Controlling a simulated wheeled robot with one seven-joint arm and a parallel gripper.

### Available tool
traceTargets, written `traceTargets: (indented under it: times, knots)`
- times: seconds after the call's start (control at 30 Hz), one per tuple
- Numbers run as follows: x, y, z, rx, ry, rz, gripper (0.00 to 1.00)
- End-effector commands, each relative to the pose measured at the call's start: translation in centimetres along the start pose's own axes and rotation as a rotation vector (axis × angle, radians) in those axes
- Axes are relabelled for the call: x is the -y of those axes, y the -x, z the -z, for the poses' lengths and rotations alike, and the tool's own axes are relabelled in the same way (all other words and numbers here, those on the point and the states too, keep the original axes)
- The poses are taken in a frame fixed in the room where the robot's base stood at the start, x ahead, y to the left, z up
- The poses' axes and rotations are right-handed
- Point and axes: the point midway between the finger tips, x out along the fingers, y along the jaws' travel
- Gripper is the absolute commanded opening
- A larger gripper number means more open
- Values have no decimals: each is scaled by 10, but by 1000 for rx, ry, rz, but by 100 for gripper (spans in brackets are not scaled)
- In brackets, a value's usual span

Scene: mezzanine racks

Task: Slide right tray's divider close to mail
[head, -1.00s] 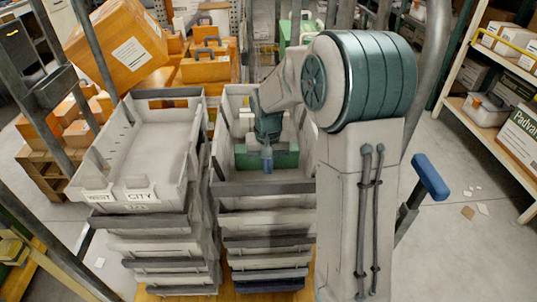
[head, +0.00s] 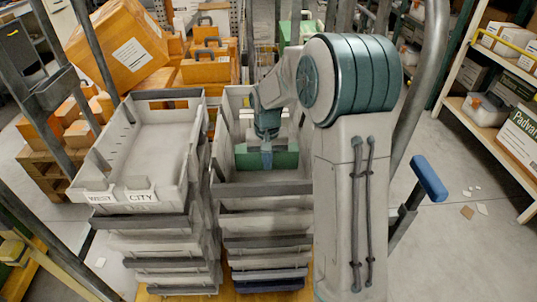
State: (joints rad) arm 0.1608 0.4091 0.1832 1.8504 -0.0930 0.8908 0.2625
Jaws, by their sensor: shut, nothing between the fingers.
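The right tray (head: 262,189) is the top grey tray of the right-hand stack. A green divider (head: 287,159) stands across its inside. My gripper (head: 267,160) points down inside this tray, shut and empty. Its fingertips overlap the middle of the divider's near face; I cannot tell whether they touch it. Pale items, perhaps mail (head: 246,119), show beyond the divider near the far end, partly hidden by my wrist. The near part of the tray, between divider and front wall, looks empty.
An empty grey tray (head: 88,184) labelled CITY tops the stack close on the left. Metal cart posts (head: 420,80) rise around the stacks. Orange boxes (head: 120,45) stand behind at left, and a shelf (head: 487,112) stands at right beyond open floor.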

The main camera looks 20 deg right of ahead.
Motion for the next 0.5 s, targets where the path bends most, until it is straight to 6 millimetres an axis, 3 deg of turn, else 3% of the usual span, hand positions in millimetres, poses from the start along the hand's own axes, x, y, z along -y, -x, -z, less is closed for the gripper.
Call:
traceTargets:
  times: [0.5]
  knots:
    - [0,1,27,-1,0,0,0]
